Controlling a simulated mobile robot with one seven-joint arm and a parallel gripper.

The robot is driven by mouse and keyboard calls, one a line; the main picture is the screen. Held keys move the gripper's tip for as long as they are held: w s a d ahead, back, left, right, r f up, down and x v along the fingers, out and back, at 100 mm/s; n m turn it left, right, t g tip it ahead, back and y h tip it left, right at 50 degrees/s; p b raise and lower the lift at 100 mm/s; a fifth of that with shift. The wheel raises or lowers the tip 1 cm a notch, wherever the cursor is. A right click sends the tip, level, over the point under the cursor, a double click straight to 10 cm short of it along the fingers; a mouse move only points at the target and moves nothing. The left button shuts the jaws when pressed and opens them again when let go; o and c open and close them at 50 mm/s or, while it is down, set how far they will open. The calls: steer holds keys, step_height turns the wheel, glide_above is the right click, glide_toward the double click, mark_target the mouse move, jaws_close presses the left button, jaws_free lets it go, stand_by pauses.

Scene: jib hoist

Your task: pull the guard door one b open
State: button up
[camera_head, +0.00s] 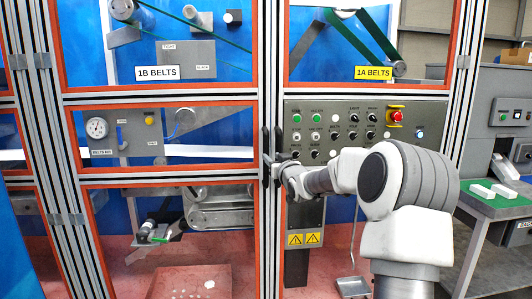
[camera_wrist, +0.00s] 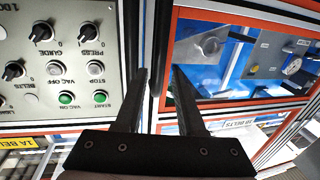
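The guard door one b (camera_head: 166,95) is a clear panel in an orange-red frame, labelled 1B BELTS, at the left in the head view; it looks shut. It also shows at the right of the wrist view (camera_wrist: 235,102), upside down. A dark upright handle (camera_head: 266,142) sits at its right edge, beside a second dark bar. My gripper (camera_head: 270,168) is at the lower part of these bars. In the wrist view my gripper (camera_wrist: 159,72) has its fingers apart, with a dark bar (camera_wrist: 162,45) between or just beyond the tips; I cannot tell which.
A control panel (camera_head: 350,130) with knobs and buttons is right of the handles. Door 1A (camera_head: 372,88) is above it. A green-topped bench (camera_head: 500,200) with white blocks stands at the right. My arm hides part of the panel's lower right.

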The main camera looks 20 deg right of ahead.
mark_target(267, 153)
steer(key=shift+w+d, duration=0.15)
steer(key=shift+w, duration=1.7)
steer(key=shift+w+d, duration=0.15)
steer(key=shift+w, duration=1.65)
jaws_close()
